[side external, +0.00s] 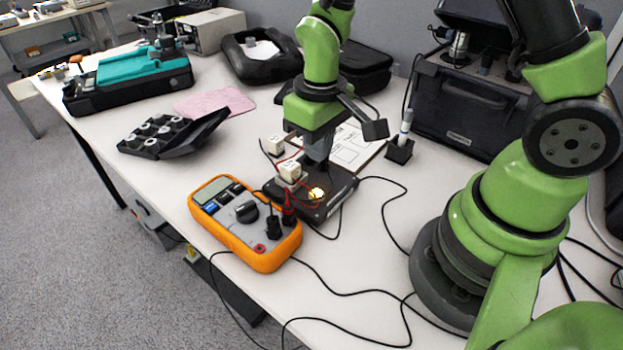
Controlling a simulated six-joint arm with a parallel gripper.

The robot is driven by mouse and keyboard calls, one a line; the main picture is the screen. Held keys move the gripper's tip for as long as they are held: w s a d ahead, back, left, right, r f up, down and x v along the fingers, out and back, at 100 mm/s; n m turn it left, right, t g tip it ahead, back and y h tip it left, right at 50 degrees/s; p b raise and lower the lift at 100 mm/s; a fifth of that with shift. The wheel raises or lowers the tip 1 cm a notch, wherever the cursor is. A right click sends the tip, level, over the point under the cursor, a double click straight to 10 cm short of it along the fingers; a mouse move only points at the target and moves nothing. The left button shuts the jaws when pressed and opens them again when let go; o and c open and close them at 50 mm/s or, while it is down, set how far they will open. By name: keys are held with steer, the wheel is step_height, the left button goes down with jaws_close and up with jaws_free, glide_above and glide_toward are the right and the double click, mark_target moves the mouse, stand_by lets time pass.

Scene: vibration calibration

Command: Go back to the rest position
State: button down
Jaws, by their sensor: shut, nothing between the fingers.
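My gripper (319,160) is on the green arm in the middle of the side external view, pointing down. It is shut with nothing visible in its fingers. It is over the back part of a small dark fixture (335,190). I cannot tell whether the fingertips touch it. A white block (290,171) with red wires is at the fixture's left side, and a glowing lamp (317,193) is at its front. A second white block (274,146) is just behind on the left.
An orange multimeter (262,255) lies in front, with black cables running right. An open black case (152,148) and a pink cloth (214,102) are to the left.

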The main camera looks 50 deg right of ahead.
steer(key=s+r+m+t+y, duration=0.1)
steer(key=s+r+m+t, duration=0.1)
steer(key=s+r, duration=0.4)
steer(key=s+r+m+t+y, duration=0.1)
steer(key=s+r+t, duration=0.4)
steer(key=r, duration=0.9)
steer(key=shift+s+m, duration=0.4)
steer(key=shift+s, duration=0.45)
